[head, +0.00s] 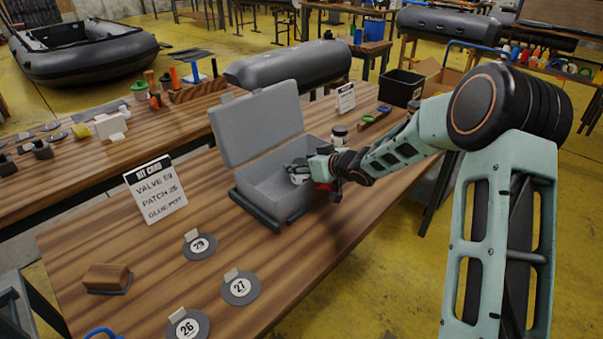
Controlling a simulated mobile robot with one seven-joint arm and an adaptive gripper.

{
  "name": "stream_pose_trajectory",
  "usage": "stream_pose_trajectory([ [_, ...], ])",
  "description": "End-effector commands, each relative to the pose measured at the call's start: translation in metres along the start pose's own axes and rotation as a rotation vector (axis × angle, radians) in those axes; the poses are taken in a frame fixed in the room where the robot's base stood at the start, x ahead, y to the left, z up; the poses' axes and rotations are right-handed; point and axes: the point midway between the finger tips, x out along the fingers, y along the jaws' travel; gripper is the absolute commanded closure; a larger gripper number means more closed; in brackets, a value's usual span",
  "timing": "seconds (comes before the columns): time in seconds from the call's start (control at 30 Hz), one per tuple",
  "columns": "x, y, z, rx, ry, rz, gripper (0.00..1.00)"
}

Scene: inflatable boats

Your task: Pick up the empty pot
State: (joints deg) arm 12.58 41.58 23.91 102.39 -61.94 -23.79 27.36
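An open grey box (257,195) with its lid raised stands on the wooden table. My gripper (297,168) reaches into the box from the right, at its far right part. A small white pot-like thing (298,179) shows just under the fingers, inside the box; whether the fingers touch or hold it is too small to tell. A second small pot (339,134), pale with a dark top, stands on the table behind my wrist. I cannot tell which pot is empty. The finger opening is not clear.
A kit card (156,190) reading valve, patch and glue pot stands left of the box. Round patches (240,288) numbered 29, 27 and 26 lie in front, with a brown block (107,278) to the left. A black bin (400,88) stands at the far end.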

Motion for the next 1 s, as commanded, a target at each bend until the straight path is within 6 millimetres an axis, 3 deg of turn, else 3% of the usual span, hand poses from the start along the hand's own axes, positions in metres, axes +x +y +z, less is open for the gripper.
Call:
stream_pose_trajectory([
  [0.03,0.000,0.000,0.000,0.000,0.000,0.000,0.56],
  [0.33,0.000,0.000,0.000,0.000,0.001,0.000,0.87],
  [0.57,-0.001,0.000,-0.001,-0.001,0.001,0.000,0.87],
  [0.77,-0.008,0.000,-0.014,-0.003,0.002,0.000,0.87],
  [0.9,-0.020,0.000,-0.035,-0.003,0.003,0.001,0.87],
  [1.0,-0.040,-0.007,-0.041,-0.003,0.001,0.002,0.87],
])
